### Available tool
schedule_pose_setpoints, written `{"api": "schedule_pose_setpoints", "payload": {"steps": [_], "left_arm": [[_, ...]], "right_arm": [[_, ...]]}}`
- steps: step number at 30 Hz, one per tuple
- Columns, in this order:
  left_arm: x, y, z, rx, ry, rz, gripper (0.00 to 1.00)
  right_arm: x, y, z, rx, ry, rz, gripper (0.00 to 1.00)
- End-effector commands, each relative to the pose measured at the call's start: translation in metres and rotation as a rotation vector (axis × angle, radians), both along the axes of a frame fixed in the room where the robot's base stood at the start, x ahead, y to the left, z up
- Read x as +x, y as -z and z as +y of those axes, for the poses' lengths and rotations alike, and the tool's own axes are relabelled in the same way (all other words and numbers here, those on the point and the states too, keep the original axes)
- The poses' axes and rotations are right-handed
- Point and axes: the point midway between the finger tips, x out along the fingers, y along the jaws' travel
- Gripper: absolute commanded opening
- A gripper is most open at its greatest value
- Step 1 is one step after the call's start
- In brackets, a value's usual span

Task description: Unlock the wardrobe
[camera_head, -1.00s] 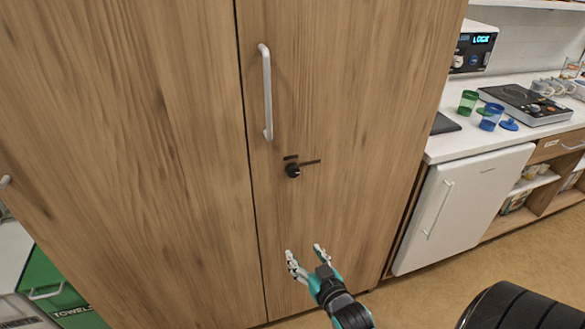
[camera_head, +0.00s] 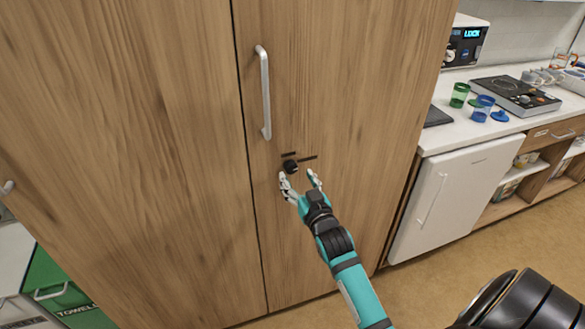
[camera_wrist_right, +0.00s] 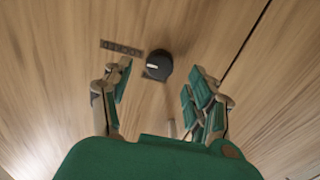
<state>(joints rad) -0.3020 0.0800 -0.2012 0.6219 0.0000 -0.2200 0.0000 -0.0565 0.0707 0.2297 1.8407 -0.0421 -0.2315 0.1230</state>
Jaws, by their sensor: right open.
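The wooden wardrobe (camera_head: 350,90) fills the left and middle of the head view. Its right door has a grey vertical handle (camera_head: 265,92) and, below it, a small black lock knob (camera_head: 290,167) with dark marks on the wood around it. The knob (camera_wrist_right: 158,65) shows in the wrist view as a round black dial with a pale pointer line, beside a dark label plate (camera_wrist_right: 121,48). My right gripper (camera_head: 300,181) is open just below the knob. In the wrist view its spread fingers (camera_wrist_right: 158,90) stand either side of the knob, apparently without touching it. My left gripper is not seen.
A white fridge (camera_head: 450,195) stands right of the wardrobe under a white counter (camera_head: 440,140). On the counter are a hotplate (camera_head: 515,95), green and blue cups, and a device with a lit display (camera_head: 466,42). A green towel bin (camera_head: 65,290) is at lower left.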

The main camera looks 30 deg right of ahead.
Motion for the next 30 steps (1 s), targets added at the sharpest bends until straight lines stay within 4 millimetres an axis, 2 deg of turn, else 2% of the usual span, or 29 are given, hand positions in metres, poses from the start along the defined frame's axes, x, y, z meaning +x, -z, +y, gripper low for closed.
{"api": "schedule_pose_setpoints", "payload": {"steps": [3,7,12,19,30], "left_arm": [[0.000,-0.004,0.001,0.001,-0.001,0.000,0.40],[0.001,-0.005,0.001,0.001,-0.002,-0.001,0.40],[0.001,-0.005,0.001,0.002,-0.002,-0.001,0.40],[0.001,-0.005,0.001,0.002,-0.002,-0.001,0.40],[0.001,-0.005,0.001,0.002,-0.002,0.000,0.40]], "right_arm": [[0.021,-0.002,-0.005,0.000,0.000,0.000,0.59],[0.034,-0.001,-0.008,0.000,0.000,-0.001,0.59],[0.042,0.000,-0.010,0.000,0.000,0.000,0.59],[0.042,0.000,-0.010,0.000,0.000,0.000,0.59],[0.042,0.000,-0.010,0.000,0.000,0.000,0.12]]}}
